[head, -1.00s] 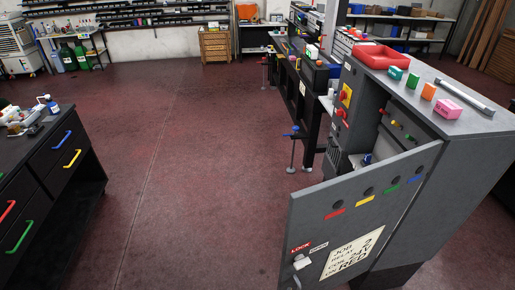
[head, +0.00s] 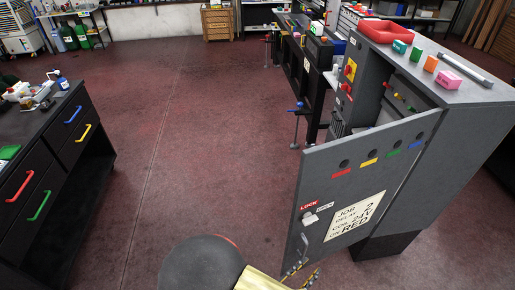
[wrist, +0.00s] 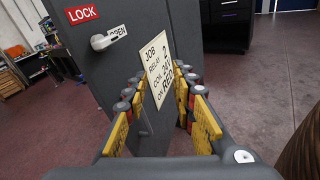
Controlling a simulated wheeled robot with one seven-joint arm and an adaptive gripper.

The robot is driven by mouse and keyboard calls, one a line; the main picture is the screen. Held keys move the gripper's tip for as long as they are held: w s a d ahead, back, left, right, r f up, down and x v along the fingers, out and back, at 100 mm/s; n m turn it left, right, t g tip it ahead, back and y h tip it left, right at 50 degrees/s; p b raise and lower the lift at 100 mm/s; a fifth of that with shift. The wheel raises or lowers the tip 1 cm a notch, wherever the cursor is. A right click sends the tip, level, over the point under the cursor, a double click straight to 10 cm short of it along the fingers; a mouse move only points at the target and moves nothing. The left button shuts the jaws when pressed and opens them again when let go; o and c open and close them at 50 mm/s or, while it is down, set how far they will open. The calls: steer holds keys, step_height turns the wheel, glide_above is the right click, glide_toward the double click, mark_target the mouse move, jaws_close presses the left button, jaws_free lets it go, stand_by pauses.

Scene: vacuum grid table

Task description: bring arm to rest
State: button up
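My gripper (head: 302,274) shows at the bottom edge of the head view, low in front of the open cabinet door (head: 335,182). In the wrist view my gripper (wrist: 160,88) has its yellow fingers spread apart with nothing between them. The grey door (wrist: 120,40) stands beyond the fingertips, with its lock handle (wrist: 108,40) and job sign (wrist: 158,68). I cannot tell the exact gap between fingertips and door. Part of my arm is cut off by the lower frame edge.
The grey cabinet (head: 450,125) carries a red tray (head: 388,32) and several small coloured blocks. A black drawer unit (head: 60,150) with coloured handles stands at left. Red floor (head: 200,130) between them is clear. A dark bench (head: 300,75) stands behind the door.

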steer(key=s+d+r+m+g+y, duration=0.4)
steer(key=d+r+m+g, duration=0.2)
steer(key=r+m+g, duration=0.7)
step_height(320, 180, up, 14)
steer(key=a+m+t+y, duration=0.1)
steer(key=m+t+y, duration=0.6)
steer(key=m, duration=0.4)
steer(key=shift+a+r+y, duration=0.15)
steer(key=shift+a+y, duration=0.15)
steer(key=shift+y, duration=0.4)
steer(key=shift+w, duration=0.1)
